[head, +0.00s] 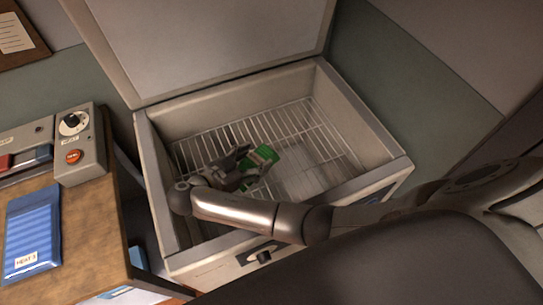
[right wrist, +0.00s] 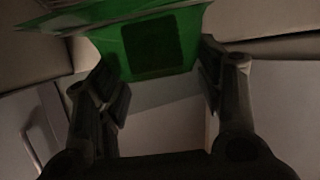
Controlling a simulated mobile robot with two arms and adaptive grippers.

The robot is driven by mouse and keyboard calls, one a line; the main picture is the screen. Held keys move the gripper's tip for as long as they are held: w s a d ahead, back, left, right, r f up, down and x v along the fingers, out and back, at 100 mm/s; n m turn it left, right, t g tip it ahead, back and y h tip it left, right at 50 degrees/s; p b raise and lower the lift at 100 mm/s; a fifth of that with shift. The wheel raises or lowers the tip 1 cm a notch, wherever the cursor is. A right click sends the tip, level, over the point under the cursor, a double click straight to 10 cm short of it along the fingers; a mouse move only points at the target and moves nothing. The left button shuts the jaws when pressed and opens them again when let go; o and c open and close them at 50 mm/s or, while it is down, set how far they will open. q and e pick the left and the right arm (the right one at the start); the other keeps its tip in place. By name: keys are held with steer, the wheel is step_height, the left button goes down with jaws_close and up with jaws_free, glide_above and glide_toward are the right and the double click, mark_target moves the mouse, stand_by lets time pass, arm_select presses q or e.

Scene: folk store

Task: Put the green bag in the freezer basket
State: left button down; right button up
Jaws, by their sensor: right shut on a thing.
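The green bag (head: 262,155) is in my right gripper (head: 245,170), inside the open chest freezer (head: 152,180). In the right wrist view the green bag (right wrist: 152,45) sits between the two dark fingers of the gripper (right wrist: 160,85). The freezer basket (head: 315,125) is a white wire rack in the freezer. The bag and gripper show over the basket; whether the bag touches the wires I cannot tell. My arm crosses the freezer's front rim and hides part of the basket. My left gripper is not in view.
The freezer lid (head: 200,45) stands open at the back. A wooden counter (head: 90,225) on the left bears a control box (head: 80,145) with a dial and red button, and a blue packet (head: 33,230). The basket's right side is empty.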

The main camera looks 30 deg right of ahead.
steer(key=f+b+x, duration=0.1)
steer(key=b+x, duration=0.1)
steer(key=x, duration=0.2)
steer(key=f+b+x, duration=0.1)
steer(key=b+x, duration=0.1)
steer(key=x, duration=0.3)
steer(key=s+a+b+x, duration=0.1)
steer(key=b+x, duration=0.2)
steer(key=x, duration=0.2)
steer(key=shift+f, duration=0.4)
steer(key=shift+w+d+f, duration=0.15)
steer(key=shift+d+f, duration=0.05)
steer(key=shift+d, duration=0.1)
steer(key=f, duration=0.1)
steer(key=d+f, duration=0.1)
steer(key=f, duration=0.1)
steer(key=shift+w+f+b, duration=0.1)
steer(key=shift+b, duration=0.25)
steer(key=shift+f, duration=0.5)
steer(key=o, duration=1.1)
